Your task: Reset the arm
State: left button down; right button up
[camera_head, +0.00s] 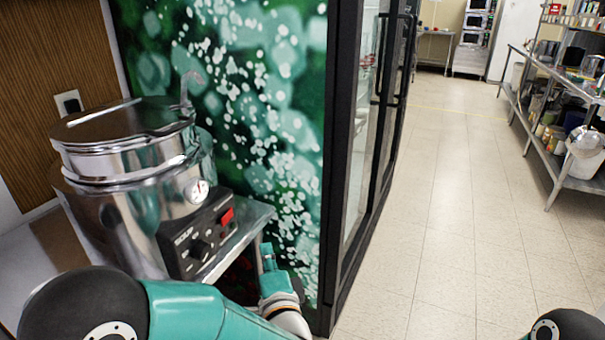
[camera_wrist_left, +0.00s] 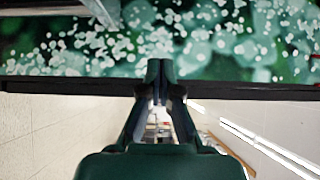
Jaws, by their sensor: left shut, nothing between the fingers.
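My left arm (camera_head: 215,312) comes in from the lower left in the head view, and its teal wrist end reaches the front of the counter by the soup kettle. My left gripper (camera_wrist_left: 160,72) is seen from behind in the wrist view; its fingers meet at the tips and hold nothing. In that view the fingertips lie in front of a dark edge below the green patterned panel. Of my right arm (camera_head: 565,327) only a dark joint shows at the bottom right of the head view; its gripper is out of view.
A steel soup kettle (camera_head: 128,213) with a lid and gauge stands close to my left arm. Behind it is a green patterned side panel (camera_head: 235,110) of a black-framed glass-door cooler (camera_head: 362,150). A steel shelf (camera_head: 583,184) stands at the right. The tiled floor (camera_head: 455,200) between is clear.

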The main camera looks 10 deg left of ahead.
pick_arm(q)
jog(key=s+a+f+g, duration=0.1)
jog(key=a+f+g, duration=0.1)
jog(key=a+f, duration=0.5)
jog(key=a+f+g, duration=0.2)
jog(key=a+f, duration=0.3)
jog(key=f, duration=0.5)
jog(key=s+f+n+g+h, duration=0.3)
jog(key=s+f, duration=0.2)
jog(key=f, duration=0.7)
jog(key=s+d+f+n+g+h, duration=0.4)
jog(key=s+d+n+g, duration=0.15)
jog(key=s, duration=0.45)
jog(key=s+d+f+n+g+h, duration=0.3)
jog(key=s+d+f+n+g, duration=0.25)
jog(key=s, duration=0.45)
notch_tip(320, 180, up, 19)
jog(key=n+t+p, duration=0.1)
jog(key=p, duration=1.7)
jog(key=shift+d+n+t, duration=0.4)
pick_arm(e)
notch_tip(320, 180, up, 18)
pick_arm(q)
jog(key=shift+w+f, duration=0.1)
pick_arm(e)
jog(key=shift+o, duration=0.2)
jog(key=shift+r, duration=0.1)
jog(key=shift+s, duration=0.1)
